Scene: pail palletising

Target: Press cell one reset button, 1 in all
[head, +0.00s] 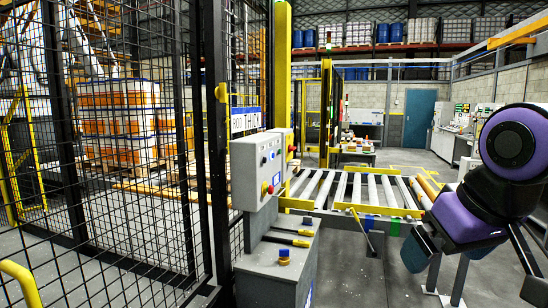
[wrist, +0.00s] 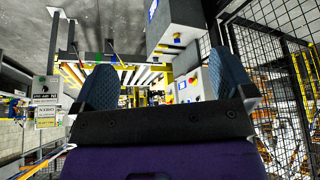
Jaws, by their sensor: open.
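A grey control box (head: 258,170) stands on a grey cabinet beside the mesh gate, left of centre in the head view. Its face carries a red button (head: 266,188) low down and small blue buttons above; I cannot read which is the reset button. The box also shows beyond my fingers in the wrist view (wrist: 186,88), with a red button and a blue one. My gripper (head: 474,262) is open and empty at the right of the head view, well apart from the box. Its two fingers (wrist: 150,85) are spread in the wrist view, which appears upside down.
Black mesh fencing (head: 100,180) fills the left, with stacked orange-and-white pails (head: 118,110) behind it. A roller conveyor (head: 350,188) lies behind the box. The cabinet (head: 275,270) holds yellow-handled tools. Grey floor (head: 355,275) is clear between the cabinet and my arm.

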